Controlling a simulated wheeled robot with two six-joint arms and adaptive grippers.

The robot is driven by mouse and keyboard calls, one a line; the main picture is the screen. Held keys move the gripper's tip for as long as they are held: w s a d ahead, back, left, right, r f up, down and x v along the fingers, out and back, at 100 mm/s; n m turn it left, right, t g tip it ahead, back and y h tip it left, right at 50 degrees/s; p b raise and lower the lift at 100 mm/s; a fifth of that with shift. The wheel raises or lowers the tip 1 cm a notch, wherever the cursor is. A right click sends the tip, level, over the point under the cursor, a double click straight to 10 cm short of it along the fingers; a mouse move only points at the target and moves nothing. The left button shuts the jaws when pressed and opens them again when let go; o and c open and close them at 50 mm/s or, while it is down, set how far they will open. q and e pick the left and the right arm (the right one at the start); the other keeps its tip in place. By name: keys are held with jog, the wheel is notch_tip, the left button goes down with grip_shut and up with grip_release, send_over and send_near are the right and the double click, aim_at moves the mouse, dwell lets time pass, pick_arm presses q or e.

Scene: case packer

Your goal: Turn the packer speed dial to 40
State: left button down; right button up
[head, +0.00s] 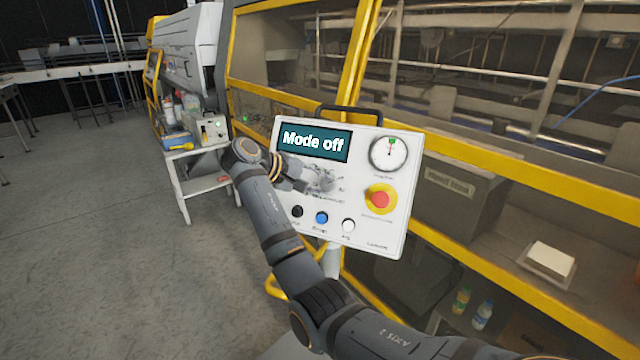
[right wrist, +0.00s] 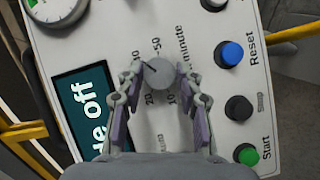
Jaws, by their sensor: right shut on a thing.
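The speed dial (right wrist: 160,74) is a round grey knob on the white control panel (head: 368,232), with numbers around it and "minute" printed beside it. In the right wrist view its dark pointer line aims up and left, towards a number partly covered by a finger. My right gripper (right wrist: 159,75) is shut on the dial, one finger on each side. In the head view the right gripper (head: 318,182) is at the middle of the panel and mostly covers the dial. The display (head: 315,144) reads "Mode off". My left gripper is out of view.
A red emergency button (head: 380,199) on yellow and a round gauge (head: 388,152) are right of the gripper. Black, blue (head: 321,217) and white buttons line the panel's lower edge; a green Start button (right wrist: 246,154) shows in the wrist view. A yellow-framed machine stands behind.

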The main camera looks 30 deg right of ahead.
jog(key=shift+f, duration=0.1)
jog(key=o, duration=0.8)
jog(key=shift+c, duration=0.2)
jog(key=o, duration=0.4)
jog(key=shift+w+d, duration=0.1)
jog(key=v, duration=0.7)
jog(key=shift+a, duration=0.2)
